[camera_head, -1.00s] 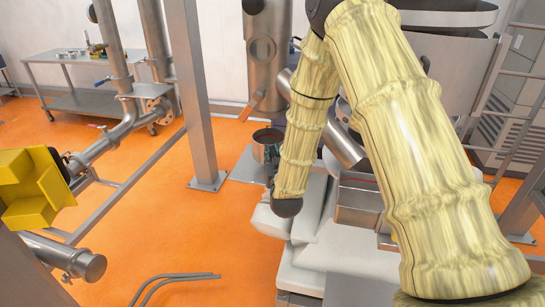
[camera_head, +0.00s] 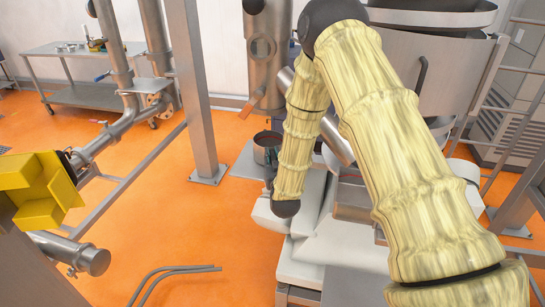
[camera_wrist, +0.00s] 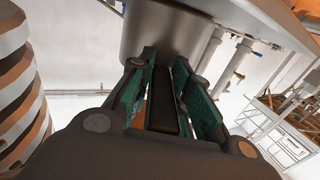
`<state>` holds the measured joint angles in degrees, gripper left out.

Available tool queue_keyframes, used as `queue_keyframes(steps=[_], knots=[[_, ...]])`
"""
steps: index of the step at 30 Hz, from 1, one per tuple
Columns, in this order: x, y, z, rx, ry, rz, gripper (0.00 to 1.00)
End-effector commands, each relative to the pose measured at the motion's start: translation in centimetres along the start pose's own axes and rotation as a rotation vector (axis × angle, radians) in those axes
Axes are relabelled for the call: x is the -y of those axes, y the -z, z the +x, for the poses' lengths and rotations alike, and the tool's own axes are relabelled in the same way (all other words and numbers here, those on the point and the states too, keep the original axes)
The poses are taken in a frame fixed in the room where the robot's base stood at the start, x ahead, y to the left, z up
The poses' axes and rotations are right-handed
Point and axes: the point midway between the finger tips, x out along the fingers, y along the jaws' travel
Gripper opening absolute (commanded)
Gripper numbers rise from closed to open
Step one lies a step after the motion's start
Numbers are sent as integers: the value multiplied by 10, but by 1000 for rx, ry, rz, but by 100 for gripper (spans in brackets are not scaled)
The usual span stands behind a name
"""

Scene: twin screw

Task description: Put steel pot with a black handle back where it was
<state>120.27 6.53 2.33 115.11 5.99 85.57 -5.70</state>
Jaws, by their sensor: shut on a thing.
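The steel pot (camera_head: 265,155) shows in the head view left of my arm's lower link, upright, with a dark inside. In the wrist view its grey steel wall (camera_wrist: 165,30) fills the top middle. Its black handle (camera_wrist: 163,112) runs between the green-padded fingers of my gripper (camera_wrist: 165,62), which is shut on it. In the head view my gripper is mostly hidden by my arm. I cannot tell whether the pot's bottom touches anything.
A vertical steel pipe (camera_head: 266,55) stands behind the pot. A grey post (camera_head: 195,100) rises to its left. White machine covers (camera_head: 335,235) lie below my arm. A steel cart (camera_head: 90,95) stands far left. Orange floor (camera_head: 200,235) is open at lower middle.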

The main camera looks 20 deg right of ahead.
Motion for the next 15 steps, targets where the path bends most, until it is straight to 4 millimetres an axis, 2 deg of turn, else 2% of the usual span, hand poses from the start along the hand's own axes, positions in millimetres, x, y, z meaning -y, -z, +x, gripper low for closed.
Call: queue_keyframes(steps=[5,6,9,15], knots=[[0,-4,0,-1,0,0,0],[0,-3,0,0,0,0,27],[0,-3,0,0,0,0,41],[0,-2,0,0,0,0,41]])
